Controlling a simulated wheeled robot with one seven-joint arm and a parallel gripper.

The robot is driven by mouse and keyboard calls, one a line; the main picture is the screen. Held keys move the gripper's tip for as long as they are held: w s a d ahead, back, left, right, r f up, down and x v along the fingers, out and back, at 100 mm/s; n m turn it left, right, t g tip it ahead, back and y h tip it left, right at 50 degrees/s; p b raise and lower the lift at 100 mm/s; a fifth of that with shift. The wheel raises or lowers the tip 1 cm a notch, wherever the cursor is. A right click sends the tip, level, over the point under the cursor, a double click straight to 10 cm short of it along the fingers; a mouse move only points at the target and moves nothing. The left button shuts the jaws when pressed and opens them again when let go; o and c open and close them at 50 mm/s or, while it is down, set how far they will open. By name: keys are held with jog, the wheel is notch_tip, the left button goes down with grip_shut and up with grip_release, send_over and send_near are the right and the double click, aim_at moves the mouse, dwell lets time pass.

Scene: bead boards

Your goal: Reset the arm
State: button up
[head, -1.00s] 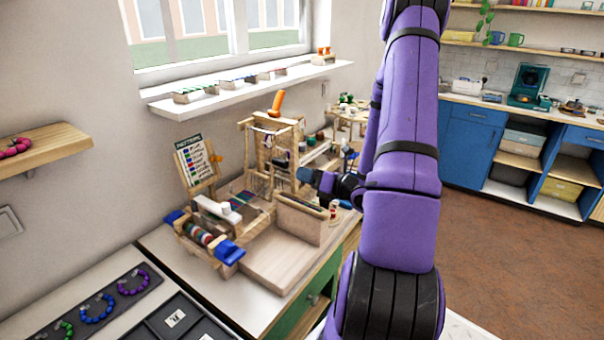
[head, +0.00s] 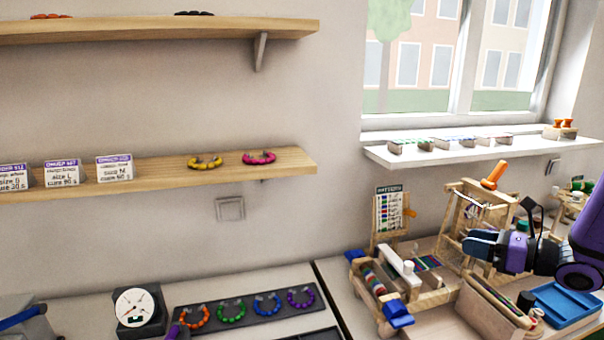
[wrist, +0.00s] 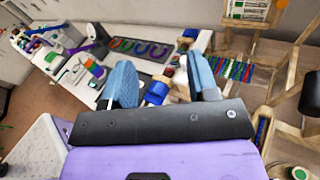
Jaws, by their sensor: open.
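My gripper (head: 482,245) is at the right of the head view, in front of the wooden loom frame and above the bench. In the wrist view its two blue fingers (wrist: 162,85) stand wide apart with nothing between them. My purple arm enters from the right edge of the head view.
A bead board (head: 250,312) with orange, green, blue and purple bead rings lies on the counter beside a round dial (head: 136,307). The wooden loom (head: 470,212), a pattern card (head: 390,212) and a blue tray (head: 566,303) crowd the bench near my gripper. Wall shelves (head: 290,160) hang at left.

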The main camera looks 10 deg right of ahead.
jog(key=s+a+r+n+g+h, duration=0.1)
jog(key=s+a+r+n+g, duration=0.35)
jog(key=a+n, duration=0.3)
jog(key=s+a+r+n+g+h, duration=0.1)
jog(key=s+a+r+n+g, duration=0.2)
jog(key=s+a+n+g, duration=0.35)
jog(key=s+r+n+t+h, duration=0.3)
jog(key=s+r+n+h, duration=0.5)
jog(key=n, duration=0.7)
jog(key=shift+a+r+t+h, duration=0.25)
jog(key=shift+r+t+h, duration=0.15)
jog(key=shift+r, duration=0.25)
